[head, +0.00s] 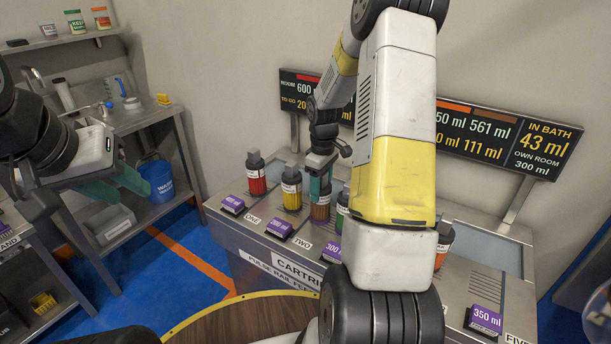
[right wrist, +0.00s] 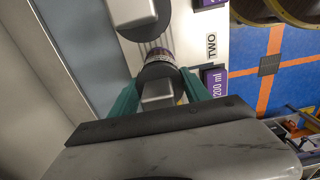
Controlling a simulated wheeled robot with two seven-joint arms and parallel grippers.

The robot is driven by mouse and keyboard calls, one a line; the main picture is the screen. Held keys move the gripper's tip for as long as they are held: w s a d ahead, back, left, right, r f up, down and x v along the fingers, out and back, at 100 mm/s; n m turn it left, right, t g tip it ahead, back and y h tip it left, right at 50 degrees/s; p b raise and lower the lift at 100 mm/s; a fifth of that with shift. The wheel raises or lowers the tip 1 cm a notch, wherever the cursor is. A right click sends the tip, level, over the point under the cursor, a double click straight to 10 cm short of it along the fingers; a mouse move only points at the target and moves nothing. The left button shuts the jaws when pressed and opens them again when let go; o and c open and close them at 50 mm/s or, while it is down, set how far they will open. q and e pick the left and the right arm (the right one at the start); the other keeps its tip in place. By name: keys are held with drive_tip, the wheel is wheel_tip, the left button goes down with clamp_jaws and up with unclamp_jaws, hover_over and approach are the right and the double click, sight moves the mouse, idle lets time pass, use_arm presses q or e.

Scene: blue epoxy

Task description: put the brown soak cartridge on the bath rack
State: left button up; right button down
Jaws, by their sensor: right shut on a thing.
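The brown soak cartridge (head: 320,210) has a dark top and a white label, and stands upright in the row on the metal cartridge bench (head: 245,225). My right gripper (head: 319,180) is over it from above, its teal fingers shut on its top. In the right wrist view the fingers flank the cartridge's grey cap (right wrist: 158,95). My arm hides part of the row and bench. My left gripper (head: 118,186) is open and empty at the left, away from the bench. I cannot tell which part is the bath rack.
A red cartridge (head: 256,180) and a yellow one (head: 292,190) stand to the left; an orange one (head: 444,240) is at the right. Purple volume tags (head: 232,204) line the front. Display boards (head: 507,135) stand behind. A blue bucket (head: 157,180) sits on a left shelf.

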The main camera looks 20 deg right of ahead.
drive_tip(key=c, duration=0.5)
unclamp_jaws()
drive_tip(key=shift+f, duration=0.1)
wheel_tip(320, 180, up, 12)
drive_tip(key=shift+f, duration=0.1)
drive_tip(key=shift+a+r, duration=0.1)
drive_tip(key=shift+r, duration=0.3)
drive_tip(key=s+a+r+m+t, duration=0.35)
drive_tip(key=s+a+r, duration=0.35)
drive_tip(key=s+r, duration=0.4)
drive_tip(key=s+a+r+m+t+y, duration=0.2)
drive_tip(key=s+a+m, duration=0.2)
drive_tip(key=s, duration=0.8)
drive_tip(key=shift+a+t, duration=0.35)
drive_tip(key=shift+a, duration=0.3)
